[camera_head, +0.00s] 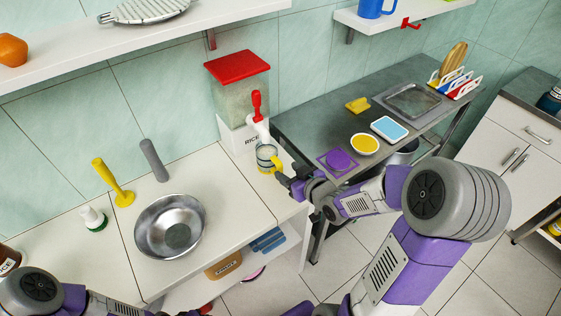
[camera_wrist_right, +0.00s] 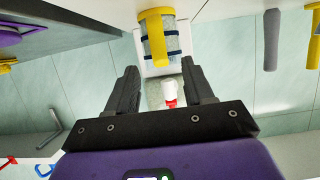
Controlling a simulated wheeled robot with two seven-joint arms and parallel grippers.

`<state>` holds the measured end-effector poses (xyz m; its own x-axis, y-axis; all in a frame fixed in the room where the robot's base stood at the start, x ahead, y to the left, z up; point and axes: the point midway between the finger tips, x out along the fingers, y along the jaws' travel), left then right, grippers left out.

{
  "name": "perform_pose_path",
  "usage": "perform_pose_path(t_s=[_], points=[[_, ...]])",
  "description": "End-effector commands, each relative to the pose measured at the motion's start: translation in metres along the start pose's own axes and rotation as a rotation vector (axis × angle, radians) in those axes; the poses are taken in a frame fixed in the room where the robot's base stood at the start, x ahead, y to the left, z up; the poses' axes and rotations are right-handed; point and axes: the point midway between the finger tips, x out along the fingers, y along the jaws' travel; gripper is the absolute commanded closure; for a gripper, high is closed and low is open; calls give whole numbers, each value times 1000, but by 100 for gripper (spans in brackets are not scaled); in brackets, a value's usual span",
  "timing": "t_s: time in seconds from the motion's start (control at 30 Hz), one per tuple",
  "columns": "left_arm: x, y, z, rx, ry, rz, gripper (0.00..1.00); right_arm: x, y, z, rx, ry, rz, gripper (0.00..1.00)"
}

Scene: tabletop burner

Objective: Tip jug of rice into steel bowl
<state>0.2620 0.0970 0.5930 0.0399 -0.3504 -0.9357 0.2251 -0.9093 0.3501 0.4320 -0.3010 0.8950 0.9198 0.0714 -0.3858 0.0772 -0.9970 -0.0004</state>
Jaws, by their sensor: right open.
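The jug (camera_head: 266,156) is clear with a yellow handle and stands under the spout of the rice dispenser (camera_head: 238,98). In the right wrist view the jug (camera_wrist_right: 172,40) shows its yellow handle towards me. I cannot tell how much rice is in it. My right gripper (camera_head: 283,179) is open, with its fingers pointing at the handle. In the right wrist view its fingers (camera_wrist_right: 159,76) are apart with nothing held between them. The steel bowl (camera_head: 146,226) sits upright on the white counter to the left. My left arm enters at the lower left; its gripper is out of view.
A grey-handled tool (camera_head: 153,160), a yellow tool (camera_head: 113,183) and a white-green brush (camera_head: 94,218) stand behind and left of the bowl. A steel table (camera_head: 310,120) with a yellow dish and a blue tray adjoins on the right. Counter between bowl and dispenser is clear.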

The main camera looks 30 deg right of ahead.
Motion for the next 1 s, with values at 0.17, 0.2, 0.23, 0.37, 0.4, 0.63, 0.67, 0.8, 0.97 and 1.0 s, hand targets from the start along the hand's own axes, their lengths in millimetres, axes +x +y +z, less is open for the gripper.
perform_pose_path(t_s=[0.17,0.2,0.23,0.37,0.4,0.63,0.67,0.8,0.97,1.0], points=[[7,-3,0,0,-2,0,57,20,0,1,-2,3,-2,48],[9,-4,0,-1,-2,0,57,26,-1,2,-2,3,-3,48],[11,-4,0,-1,-2,0,57,32,0,1,-2,3,-2,48],[16,-6,0,-1,-1,0,57,51,-1,2,-1,1,-2,48],[17,-7,0,-1,-1,0,57,56,0,1,-1,2,-2,48],[20,-8,0,-1,-1,0,57,73,0,0,0,1,-1,48],[20,-8,0,-1,-1,0,57,74,0,0,0,1,0,48],[20,-8,-1,0,-1,0,57,74,0,0,0,1,0,48],[20,-8,-1,0,-1,0,57,74,0,0,0,1,0,57],[20,-8,-1,0,-1,0,57,74,0,0,0,1,0,63]])
